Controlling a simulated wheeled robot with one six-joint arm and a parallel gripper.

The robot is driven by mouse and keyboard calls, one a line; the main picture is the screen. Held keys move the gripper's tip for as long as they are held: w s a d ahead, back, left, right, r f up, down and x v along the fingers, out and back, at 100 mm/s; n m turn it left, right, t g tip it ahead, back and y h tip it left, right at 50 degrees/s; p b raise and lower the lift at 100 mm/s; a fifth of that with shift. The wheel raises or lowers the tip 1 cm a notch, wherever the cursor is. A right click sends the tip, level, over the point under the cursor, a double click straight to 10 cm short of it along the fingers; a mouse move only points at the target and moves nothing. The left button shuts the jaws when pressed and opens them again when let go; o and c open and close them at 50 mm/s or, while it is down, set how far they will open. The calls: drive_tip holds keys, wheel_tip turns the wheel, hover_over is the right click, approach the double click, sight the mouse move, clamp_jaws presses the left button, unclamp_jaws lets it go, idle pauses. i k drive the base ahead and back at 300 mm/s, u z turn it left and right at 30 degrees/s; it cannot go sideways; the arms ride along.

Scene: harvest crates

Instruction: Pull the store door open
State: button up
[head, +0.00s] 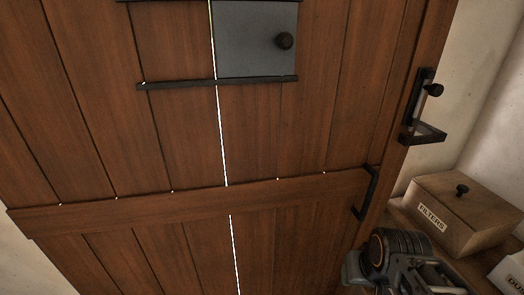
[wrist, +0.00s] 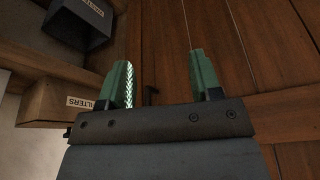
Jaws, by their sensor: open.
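The store door (head: 130,120) is brown planked wood and fills most of the head view. It also fills the right of the wrist view (wrist: 260,60). A dark bar handle (head: 369,193) is fixed near its right edge, at the cross rail. My gripper (wrist: 162,68) is open, with two green fingers spread and apart from each other. A small dark piece, perhaps the handle, shows between and beyond the fingers, partly hidden by the gripper body. I cannot tell whether they touch it.
A grey panel with a knob (head: 250,40) is set high on the door. A wooden box labelled FILTERS (head: 458,205) stands on a shelf at right, close to my arm. Another labelled box (wrist: 80,22) shows at upper left.

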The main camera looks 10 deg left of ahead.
sight(112, 163)
drive_tip(key=u, duration=1.05)
drive_tip(key=k, duration=0.8)
drive_tip(key=z, duration=0.6)
drive_tip(key=i, duration=0.55)
